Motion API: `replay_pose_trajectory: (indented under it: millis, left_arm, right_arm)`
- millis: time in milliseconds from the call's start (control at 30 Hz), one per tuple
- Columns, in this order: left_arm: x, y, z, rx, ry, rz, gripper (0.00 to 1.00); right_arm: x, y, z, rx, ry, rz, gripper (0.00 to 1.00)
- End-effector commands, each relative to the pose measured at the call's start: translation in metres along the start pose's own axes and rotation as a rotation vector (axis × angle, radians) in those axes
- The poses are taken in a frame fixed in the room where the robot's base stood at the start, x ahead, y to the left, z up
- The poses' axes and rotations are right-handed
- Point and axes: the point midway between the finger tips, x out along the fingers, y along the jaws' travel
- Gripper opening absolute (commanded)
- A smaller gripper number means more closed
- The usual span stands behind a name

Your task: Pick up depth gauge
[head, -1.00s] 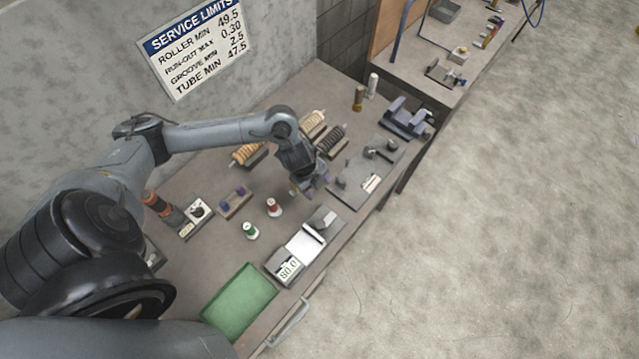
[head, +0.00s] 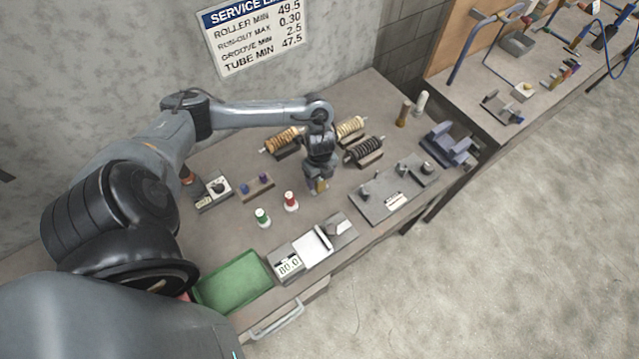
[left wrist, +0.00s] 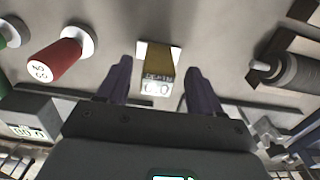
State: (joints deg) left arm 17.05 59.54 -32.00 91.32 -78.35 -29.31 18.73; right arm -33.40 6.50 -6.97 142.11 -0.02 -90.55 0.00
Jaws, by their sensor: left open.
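The depth gauge (left wrist: 157,68) is a small yellow block with a pale display end and a light plate at its far end. In the left wrist view it stands on the bench between the two fingers of my left gripper (left wrist: 158,85). The fingers are open, one on each side, with gaps to the gauge. In the head view my left gripper (head: 318,183) points down over the middle of the bench, and only a bit of the yellow gauge (head: 321,186) shows beside it. My right gripper is not in view.
Red (head: 291,201) and green (head: 262,217) capped pieces stand left of the gripper. Ribbed rollers on stands (head: 363,151) lie behind and right. A scale-like device reading 80.0 (head: 312,245) and a green tray (head: 232,282) are nearer the front. A grey fixture plate (head: 393,190) is right.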

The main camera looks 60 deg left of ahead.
Motion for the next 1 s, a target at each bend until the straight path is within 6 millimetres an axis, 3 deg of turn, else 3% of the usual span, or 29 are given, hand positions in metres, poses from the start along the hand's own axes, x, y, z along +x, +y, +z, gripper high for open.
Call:
replay_pose_trajectory:
  millis: [267, 600, 1000]
  left_arm:
    - [0.034, 0.003, -0.001, -0.001, 0.001, 0.001, 0.66]
    - [0.038, 0.002, -0.001, 0.0, 0.0, -0.001, 0.64]
    - [0.037, 0.002, -0.001, 0.0, 0.0, -0.001, 0.04]
  right_arm:
    - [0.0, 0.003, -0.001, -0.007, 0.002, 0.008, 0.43]
    - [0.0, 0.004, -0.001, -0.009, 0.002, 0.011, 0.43]
    - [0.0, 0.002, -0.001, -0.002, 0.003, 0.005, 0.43]
